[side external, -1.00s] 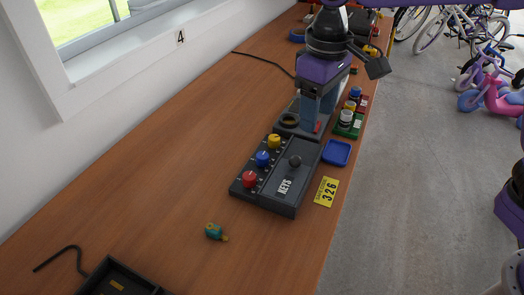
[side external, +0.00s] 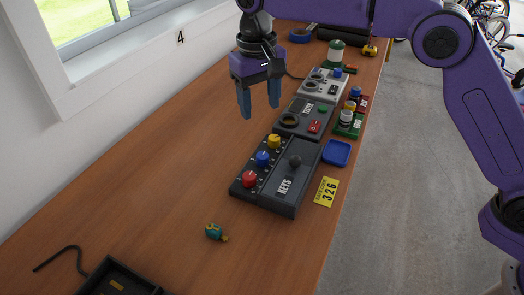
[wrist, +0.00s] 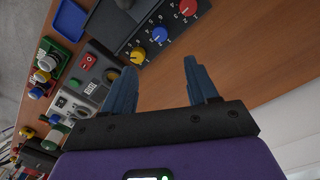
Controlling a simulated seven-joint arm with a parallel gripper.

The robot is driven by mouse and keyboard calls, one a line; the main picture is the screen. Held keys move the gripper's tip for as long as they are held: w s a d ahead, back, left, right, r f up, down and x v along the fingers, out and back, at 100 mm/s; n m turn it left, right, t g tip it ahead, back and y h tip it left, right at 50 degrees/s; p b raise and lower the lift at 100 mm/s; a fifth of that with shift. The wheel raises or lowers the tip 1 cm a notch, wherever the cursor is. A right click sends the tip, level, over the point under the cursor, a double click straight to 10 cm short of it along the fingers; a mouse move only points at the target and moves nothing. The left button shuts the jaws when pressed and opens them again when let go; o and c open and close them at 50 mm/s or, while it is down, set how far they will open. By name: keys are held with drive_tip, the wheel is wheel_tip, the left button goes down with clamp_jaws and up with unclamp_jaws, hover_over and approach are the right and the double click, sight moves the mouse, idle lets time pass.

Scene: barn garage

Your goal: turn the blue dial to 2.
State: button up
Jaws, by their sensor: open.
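The blue dial (side external: 262,158) sits in a row on a dark grey panel box (side external: 292,198), between a yellow dial (side external: 274,141) and a red dial (side external: 249,179). In the wrist view the blue dial (wrist: 159,34) shows beyond the fingertips, with printed numbers around it too small to read surely. My gripper (side external: 260,112) is open and empty. It hangs above the table, behind and to the left of the panel in the side view, apart from the dials. Its two blue-grey fingers also show in the wrist view (wrist: 157,72).
A blue tray (side external: 337,153) and bottles (side external: 348,112) lie right.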

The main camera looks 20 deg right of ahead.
sight(262, 155)
drive_tip(key=f, duration=1.4)
drive_tip(key=shift+d+f, duration=0.25)
drive_tip(key=c, duration=1.1)
